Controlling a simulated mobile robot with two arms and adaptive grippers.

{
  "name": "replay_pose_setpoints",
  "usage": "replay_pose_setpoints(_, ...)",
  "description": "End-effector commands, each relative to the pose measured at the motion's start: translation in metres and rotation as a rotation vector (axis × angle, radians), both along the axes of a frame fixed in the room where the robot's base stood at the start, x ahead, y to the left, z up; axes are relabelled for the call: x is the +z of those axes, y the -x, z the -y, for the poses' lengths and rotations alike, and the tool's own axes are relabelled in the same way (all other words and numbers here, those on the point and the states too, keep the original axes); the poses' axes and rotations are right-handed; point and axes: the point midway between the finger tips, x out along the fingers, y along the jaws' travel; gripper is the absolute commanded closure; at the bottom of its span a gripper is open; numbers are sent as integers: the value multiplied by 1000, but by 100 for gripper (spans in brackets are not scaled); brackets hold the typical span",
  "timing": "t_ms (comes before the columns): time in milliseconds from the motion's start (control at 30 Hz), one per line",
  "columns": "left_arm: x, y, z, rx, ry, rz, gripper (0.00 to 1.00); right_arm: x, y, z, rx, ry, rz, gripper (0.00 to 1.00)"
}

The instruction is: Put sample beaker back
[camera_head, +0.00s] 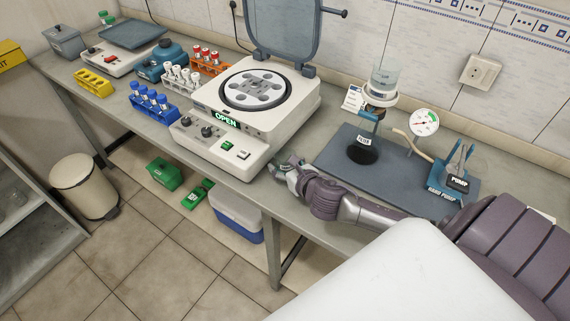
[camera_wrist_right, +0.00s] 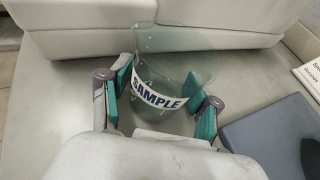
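The sample beaker (camera_wrist_right: 160,95) is clear glass with a white band that reads SAMPLE. In the right wrist view it sits between the green finger pads of my right gripper (camera_wrist_right: 160,98), which appear to press on both its sides. It looks tilted in that view. In the head view my right gripper (camera_head: 287,168) is low over the bench, just right of the white centrifuge's front corner. The beaker is hard to make out there, and I cannot tell whether its base touches the bench. My left gripper is out of view.
The white centrifuge (camera_head: 215,150) stands open beside the gripper. A dark mat (camera_head: 340,165) to the right carries a filter flask (camera_head: 363,150), a gauge (camera_head: 424,122) and a hand pump (camera_head: 452,183). Tube racks (camera_head: 153,108) stand to the left. The bench's front edge is close.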

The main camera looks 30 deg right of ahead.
Motion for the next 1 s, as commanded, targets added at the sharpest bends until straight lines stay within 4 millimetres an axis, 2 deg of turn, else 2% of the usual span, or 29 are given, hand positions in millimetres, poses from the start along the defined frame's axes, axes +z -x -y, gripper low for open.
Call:
replay_pose_setpoints(400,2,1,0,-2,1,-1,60,4,0,0,0,0,1,23)
replay_pose_setpoints(467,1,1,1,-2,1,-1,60,5,5,0,0,1,-1,23)
replay_pose_setpoints(567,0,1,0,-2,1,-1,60,9,20,-1,1,0,-2,23)
replay_pose_setpoints(800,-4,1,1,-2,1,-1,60,29,69,-5,2,3,-4,23)
replay_pose_setpoints(1000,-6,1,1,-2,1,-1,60,43,98,-8,1,-1,-3,23)
